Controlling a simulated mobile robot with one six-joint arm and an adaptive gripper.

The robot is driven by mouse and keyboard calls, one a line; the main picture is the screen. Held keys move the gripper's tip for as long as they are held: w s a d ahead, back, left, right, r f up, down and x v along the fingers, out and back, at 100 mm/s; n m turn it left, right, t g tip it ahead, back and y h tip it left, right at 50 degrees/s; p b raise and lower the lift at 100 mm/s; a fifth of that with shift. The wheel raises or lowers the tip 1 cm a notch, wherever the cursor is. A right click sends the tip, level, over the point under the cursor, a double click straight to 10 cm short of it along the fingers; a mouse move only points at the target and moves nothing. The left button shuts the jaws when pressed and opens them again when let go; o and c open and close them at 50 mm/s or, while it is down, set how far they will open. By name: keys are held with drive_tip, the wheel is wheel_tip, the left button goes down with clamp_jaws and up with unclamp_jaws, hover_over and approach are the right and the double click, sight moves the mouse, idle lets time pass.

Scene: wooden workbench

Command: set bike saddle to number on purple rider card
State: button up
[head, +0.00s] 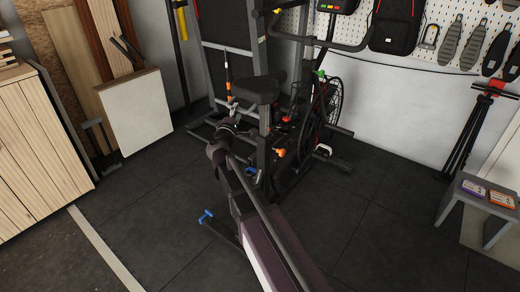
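The exercise bike has a dark saddle (256,89) on an upright post, left of its fan wheel (333,103). My gripper (233,121) is small and dark at the end of my arm, just below and left of the saddle in the picture. Whether its fingers are open or touch the bike cannot be made out. An orange knob (279,153) shows low on the bike frame. A purple rider card (473,190) lies on a small grey bench (486,212) at the right; its number is too small to read. Saddle scale marks are not readable.
An orange card (503,200) lies beside the purple one. A red and black tripod stand (473,122) stands behind the bench. A wooden cabinet (38,150) is at the left, and a white panel (135,112) leans nearby. The dark floor mat (385,215) is clear between bike and bench.

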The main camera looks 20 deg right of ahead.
drive_tip(key=shift+f+b, duration=2.05)
drive_tip(key=shift+f, duration=0.3)
drive_tip(key=r+b+v, duration=0.1)
drive_tip(key=b+v, duration=0.1)
drive_tip(key=v, duration=1.2)
drive_tip(key=s+d+r+m+g+y+p, duration=0.3)
drive_tip(key=s+d+m+g+p, duration=0.65)
drive_tip(key=p, duration=0.95)
drive_tip(key=s+a+r+m+g+y+p, duration=0.2)
drive_tip(key=s+r+g+y+p, duration=0.5)
drive_tip(key=p, duration=1)
wheel_tip(320, 180, up, 4)
drive_tip(key=shift+s+f+m+g, duration=0.1)
drive_tip(key=shift+s+m+g, duration=0.25)
drive_tip(key=shift+s+m, duration=0.3)
